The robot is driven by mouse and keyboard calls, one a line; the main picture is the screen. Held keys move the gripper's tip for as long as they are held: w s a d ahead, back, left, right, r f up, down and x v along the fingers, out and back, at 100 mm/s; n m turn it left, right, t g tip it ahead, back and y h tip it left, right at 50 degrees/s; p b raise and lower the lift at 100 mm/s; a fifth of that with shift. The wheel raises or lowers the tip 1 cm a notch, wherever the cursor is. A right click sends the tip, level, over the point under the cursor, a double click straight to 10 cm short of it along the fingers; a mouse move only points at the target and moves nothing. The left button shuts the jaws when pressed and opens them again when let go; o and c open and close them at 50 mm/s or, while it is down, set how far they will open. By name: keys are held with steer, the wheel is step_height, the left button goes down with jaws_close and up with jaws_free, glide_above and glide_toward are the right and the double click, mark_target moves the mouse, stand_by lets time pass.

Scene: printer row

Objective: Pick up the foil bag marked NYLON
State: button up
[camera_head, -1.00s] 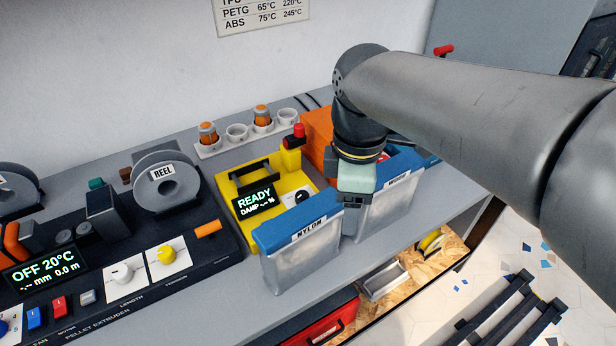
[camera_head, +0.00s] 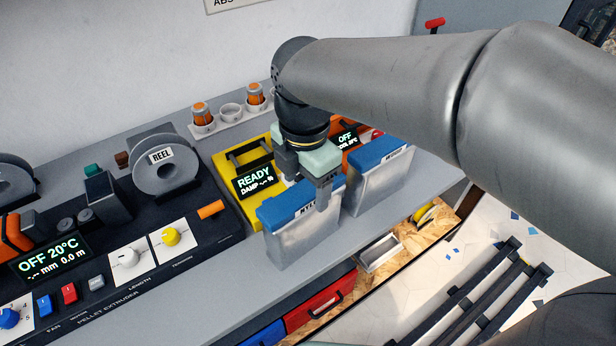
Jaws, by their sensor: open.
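The foil bag marked NYLON (camera_head: 290,243) stands upright on the grey bench, silver below with a blue top band. Its label is partly covered by my gripper (camera_head: 308,190). My gripper is open and points down at the right part of the blue band. One finger shows in front of the band and the other is mostly hidden behind, so I cannot tell whether they touch the bag. A second silver bag with a blue top (camera_head: 375,185) stands just to the right; its label is too small to read.
A yellow unit reading READY (camera_head: 228,165) stands behind the NYLON bag, and an orange unit reading OFF (camera_head: 352,132) behind the second bag. The black pellet extruder panel (camera_head: 120,280) is at left. The bench front edge is close, with drawers below.

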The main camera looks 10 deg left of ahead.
mark_target(303, 219)
steer(key=shift+s+a+f, duration=0.1)
steer(key=shift+f, duration=1.65)
steer(key=shift+s+a+f, duration=0.1)
steer(key=shift+f, duration=1.65)
steer(key=c, duration=1.3)
steer(key=shift+r, duration=0.15)
